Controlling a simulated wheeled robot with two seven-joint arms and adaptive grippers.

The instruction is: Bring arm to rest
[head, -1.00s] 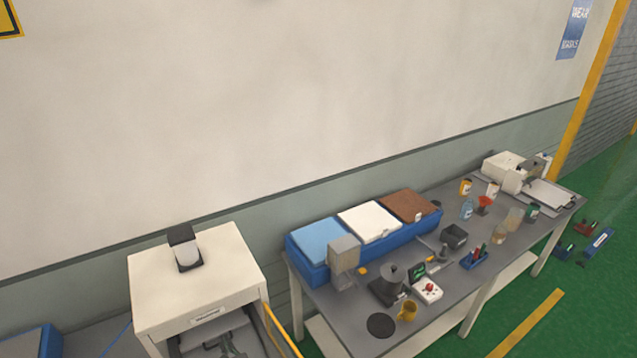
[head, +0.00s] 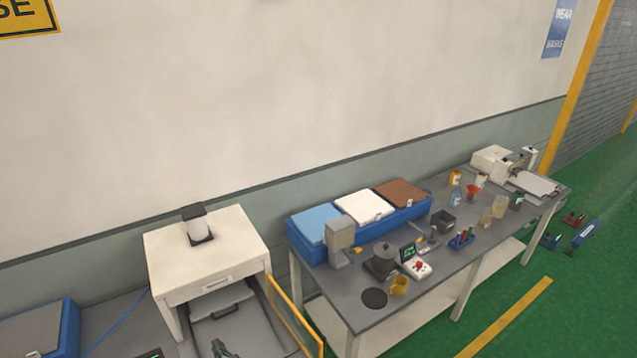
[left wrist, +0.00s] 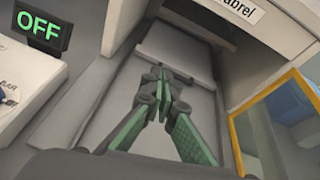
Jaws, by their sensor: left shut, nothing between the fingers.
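My left gripper (head: 222,348) shows at the bottom edge of the head view, in front of the open white machine (head: 205,255). In the left wrist view its green-padded fingers (left wrist: 161,92) meet at the tips. It is shut and empty. Its fingers lie over the grey tray (left wrist: 185,45) in the machine's opening; I cannot tell how far above it they are. Most of the left arm is out of the head view. My right gripper is in neither view.
The machine's yellow-framed door (head: 293,315) stands open on the right. An OFF display (left wrist: 40,33) is at the left. A grey workbench (head: 345,290) with blue containers, tools and cups stands to the right. Green floor (head: 560,320) lies beyond it.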

